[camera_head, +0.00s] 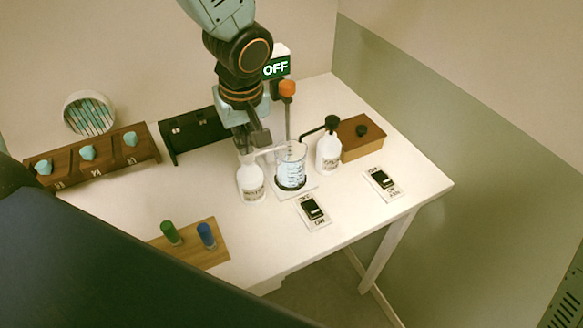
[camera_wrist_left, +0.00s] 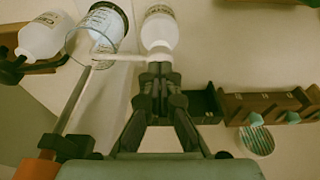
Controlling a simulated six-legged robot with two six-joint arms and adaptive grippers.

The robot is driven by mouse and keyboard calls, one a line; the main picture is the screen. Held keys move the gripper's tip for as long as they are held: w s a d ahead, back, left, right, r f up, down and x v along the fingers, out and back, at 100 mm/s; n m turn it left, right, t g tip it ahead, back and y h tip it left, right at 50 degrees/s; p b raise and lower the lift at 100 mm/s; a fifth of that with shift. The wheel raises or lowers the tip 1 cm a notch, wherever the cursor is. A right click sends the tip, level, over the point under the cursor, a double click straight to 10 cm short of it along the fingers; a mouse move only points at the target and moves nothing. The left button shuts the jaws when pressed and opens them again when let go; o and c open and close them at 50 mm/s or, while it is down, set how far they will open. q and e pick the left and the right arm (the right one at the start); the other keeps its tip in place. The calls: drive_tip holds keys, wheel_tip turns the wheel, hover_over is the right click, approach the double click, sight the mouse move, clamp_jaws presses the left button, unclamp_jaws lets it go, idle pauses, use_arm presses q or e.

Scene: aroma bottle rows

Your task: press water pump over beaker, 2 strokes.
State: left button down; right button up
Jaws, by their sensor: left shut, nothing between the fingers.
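A white bottle with a white pump (camera_head: 250,183) stands left of the glass beaker (camera_head: 291,172); its spout reaches right to the beaker's rim. Its label is too small to read surely. In the left wrist view the same bottle (camera_wrist_left: 160,30) and the beaker (camera_wrist_left: 103,27) are at the top. My left gripper (camera_head: 247,146) is shut and empty, pointing down at this bottle's pump head. In the left wrist view its fingertips (camera_wrist_left: 160,72) overlap the pump head; whether they touch it I cannot tell. The beaker holds pale liquid and stands on a white plate. My right gripper is not in view.
A second white bottle with a black pump (camera_head: 328,153) stands right of the beaker, beside a brown box (camera_head: 360,137). An orange-topped rod (camera_head: 287,90) rises behind the beaker. Wooden racks (camera_head: 100,165) stand left; two switch plates (camera_head: 313,212) lie in front. The table's front left holds two vials.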

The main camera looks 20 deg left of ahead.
use_arm(q)
drive_tip(key=shift+r, duration=0.1)
drive_tip(key=shift+r+p, duration=1.3)
drive_tip(key=shift+r, duration=0.05)
drive_tip(key=shift+f+b, duration=0.25)
drive_tip(key=shift+b, duration=0.05)
drive_tip(key=shift+f+b, duration=1.3)
drive_tip(key=shift+f, duration=0.05)
drive_tip(key=shift+r, duration=0.2)
drive_tip(key=shift+r+p, duration=1.3)
drive_tip(key=shift+r, duration=0.1)
